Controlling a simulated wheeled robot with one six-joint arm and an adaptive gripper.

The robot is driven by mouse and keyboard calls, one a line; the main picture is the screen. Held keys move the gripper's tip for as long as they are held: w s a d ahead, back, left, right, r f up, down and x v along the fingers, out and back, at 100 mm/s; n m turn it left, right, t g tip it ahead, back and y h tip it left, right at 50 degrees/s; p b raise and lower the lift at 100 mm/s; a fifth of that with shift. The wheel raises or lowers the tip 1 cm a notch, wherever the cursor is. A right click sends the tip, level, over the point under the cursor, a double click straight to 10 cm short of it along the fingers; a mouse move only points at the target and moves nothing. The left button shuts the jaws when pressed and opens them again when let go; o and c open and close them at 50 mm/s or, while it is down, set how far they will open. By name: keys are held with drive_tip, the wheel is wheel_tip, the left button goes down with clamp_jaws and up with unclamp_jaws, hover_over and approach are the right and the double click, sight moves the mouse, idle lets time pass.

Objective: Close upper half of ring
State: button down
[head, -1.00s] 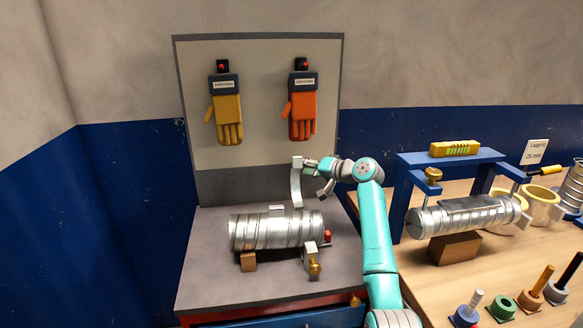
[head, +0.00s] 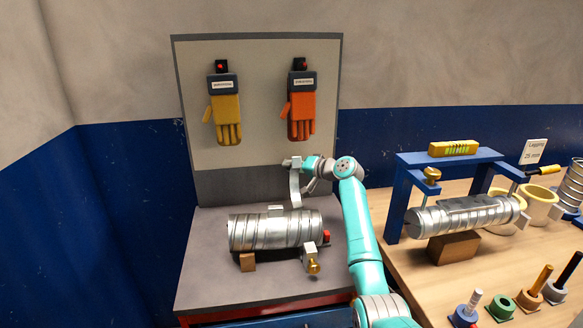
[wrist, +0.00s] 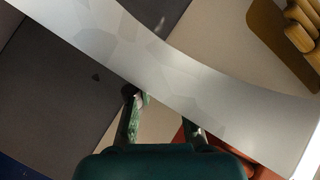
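The upper half of the ring (head: 295,187) is a pale curved metal band. It stands nearly upright behind the right part of the duct (head: 265,231), with a flange at its top. The lower part of the ring (head: 308,249) sits at the duct's right end, with a brass screw (head: 313,267) in front. My gripper (head: 308,177) is just right of the band. In the wrist view the band (wrist: 190,75) crosses beyond my fingertips (wrist: 165,112). The fingers are apart, with a gap between them. Whether they touch the band is unclear.
The duct rests on a wooden block (head: 248,262) on a grey bench (head: 205,275). A board (head: 262,60) behind holds a yellow glove (head: 227,115) and an orange glove (head: 301,112). A blue frame (head: 392,205) with another duct (head: 460,214) stands right.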

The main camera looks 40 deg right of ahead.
sight(295, 160)
drive_tip(key=shift+s+r, duration=0.1)
drive_tip(key=shift+s+a+r+n+t, duration=0.5)
drive_tip(key=shift+s+r+t, duration=0.2)
drive_tip(key=shift+r, duration=0.1)
drive_tip(key=shift+s+a+r+n+t, duration=0.5)
drive_tip(key=shift+s+r+t, duration=0.15)
drive_tip(key=shift+r, duration=0.15)
drive_tip(key=shift+s+a+r+n+t, duration=0.45)
drive_tip(key=shift+s, duration=0.2)
drive_tip(key=shift+s+a+r+n+t, duration=0.4)
drive_tip(key=shift+s+r+n, duration=0.05)
drive_tip(key=shift+s, duration=0.15)
drive_tip(key=c, duration=1)
unclamp_jaws()
drive_tip(key=shift+c, duration=0.2)
wheel_tip(295, 160, up, 10)
drive_tip(key=shift+r, duration=0.1)
